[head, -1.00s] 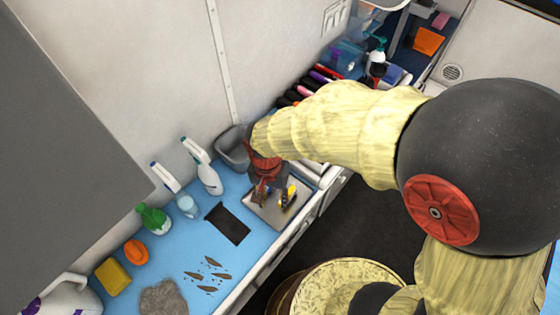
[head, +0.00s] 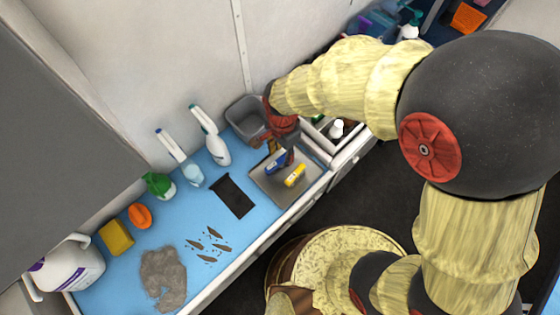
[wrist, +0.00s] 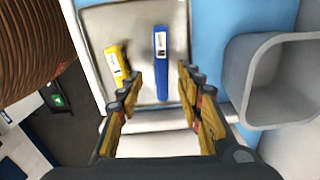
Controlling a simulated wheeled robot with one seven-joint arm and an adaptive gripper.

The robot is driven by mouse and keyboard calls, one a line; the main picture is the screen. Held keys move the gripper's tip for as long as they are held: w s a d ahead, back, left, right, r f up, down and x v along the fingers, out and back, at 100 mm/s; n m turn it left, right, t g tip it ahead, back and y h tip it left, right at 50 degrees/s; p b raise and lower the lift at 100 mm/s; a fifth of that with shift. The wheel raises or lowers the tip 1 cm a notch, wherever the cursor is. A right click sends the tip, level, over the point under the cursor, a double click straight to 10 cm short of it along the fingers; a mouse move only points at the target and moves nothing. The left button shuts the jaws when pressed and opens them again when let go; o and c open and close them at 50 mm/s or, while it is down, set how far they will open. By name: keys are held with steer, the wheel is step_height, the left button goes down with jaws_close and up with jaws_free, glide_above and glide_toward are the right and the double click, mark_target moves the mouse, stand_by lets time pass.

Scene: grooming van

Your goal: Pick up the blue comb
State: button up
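The blue comb (head: 277,163) lies on a grey metal tray (head: 264,187) on the blue counter. In the wrist view, the comb (wrist: 161,62) lies lengthwise, with a white label near its top end, on the bare tray (wrist: 140,18). A yellow item (head: 295,175) with a dark mark lies beside it, and it shows left of the comb in the wrist view (wrist: 116,62). My gripper (wrist: 158,88) is open and empty, its fingers on either side of the comb's near end in the picture. I cannot tell its height above the tray. In the head view my gripper (head: 280,147) partly covers the tray's back.
A grey bin (head: 243,115) stands close to the tray; it is at right in the wrist view (wrist: 250,85).

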mark_target(280, 160)
steer(key=f, duration=0.1)
steer(key=f+b, duration=0.1)
steer(key=f, duration=0.1)
steer(key=f+b, duration=0.1)
steer(key=f, duration=0.1)
steer(key=shift+s+a, duration=0.1)
steer(key=shift+a, duration=0.2)
steer(key=shift+c, duration=0.2)
jaws_close()
